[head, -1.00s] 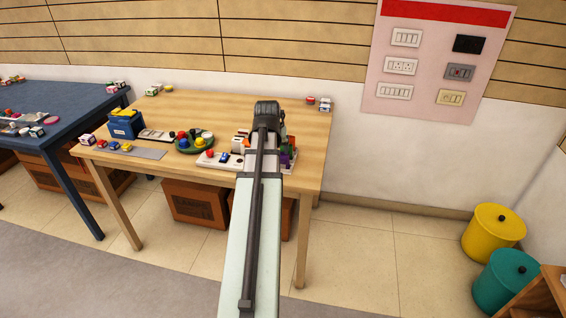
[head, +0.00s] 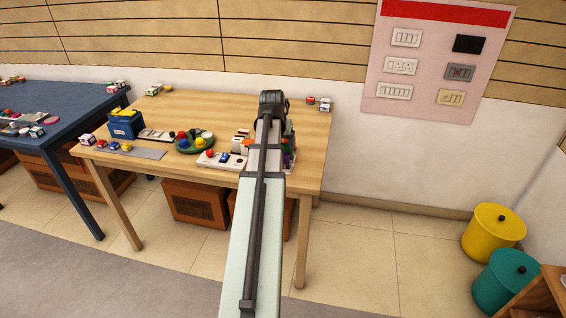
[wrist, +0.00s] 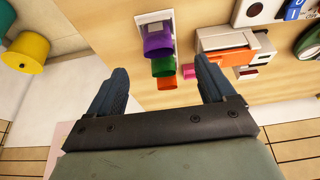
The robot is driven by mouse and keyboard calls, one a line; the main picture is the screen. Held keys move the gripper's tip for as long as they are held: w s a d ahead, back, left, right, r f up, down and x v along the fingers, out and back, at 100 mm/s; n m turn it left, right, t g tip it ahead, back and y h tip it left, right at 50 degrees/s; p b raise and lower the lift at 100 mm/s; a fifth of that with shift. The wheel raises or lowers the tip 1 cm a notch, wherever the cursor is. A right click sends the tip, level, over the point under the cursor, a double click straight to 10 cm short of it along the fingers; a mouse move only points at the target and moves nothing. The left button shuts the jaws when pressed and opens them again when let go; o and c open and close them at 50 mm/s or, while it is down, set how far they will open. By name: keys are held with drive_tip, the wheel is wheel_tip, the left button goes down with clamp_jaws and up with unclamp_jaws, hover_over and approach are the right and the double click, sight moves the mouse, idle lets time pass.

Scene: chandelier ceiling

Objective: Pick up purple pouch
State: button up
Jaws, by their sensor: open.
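A purple rounded item (wrist: 158,40), which looks like the purple pouch, shows in the wrist view at the end of a narrow white tray (wrist: 149,20). A green item (wrist: 162,66) and an orange-red item (wrist: 166,83) are close beside it in a row. My gripper (wrist: 160,66) is open, with one dark finger on either side of this row and nothing held. The purple item lies beyond the fingertips, apart from them.
In the wrist view an orange and white device (wrist: 228,45) stands right of the purple item, with a small magenta item (wrist: 189,71) nearby. The wooden table (head: 230,107) also holds a green round tray (head: 194,143) and a blue box (head: 125,124). The table's right part is mostly clear.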

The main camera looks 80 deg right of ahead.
drive_tip(key=shift+s+d+r+x, duration=0.1)
drive_tip(key=shift+d+x, duration=0.1)
drive_tip(key=shift+x, duration=0.95)
drive_tip(key=shift+s+d+r+x, duration=0.1)
drive_tip(key=shift+d+x, duration=0.1)
drive_tip(key=shift+x, duration=1)
drive_tip(key=shift+d+r+x, duration=0.1)
drive_tip(key=shift+d+x, duration=0.1)
drive_tip(key=shift+x, duration=0.95)
drive_tip(key=shift+d+f, duration=0.2)
drive_tip(key=shift+f, duration=0.35)
drive_tip(key=c, duration=1.4)
drive_tip(key=shift+r, duration=0.15)
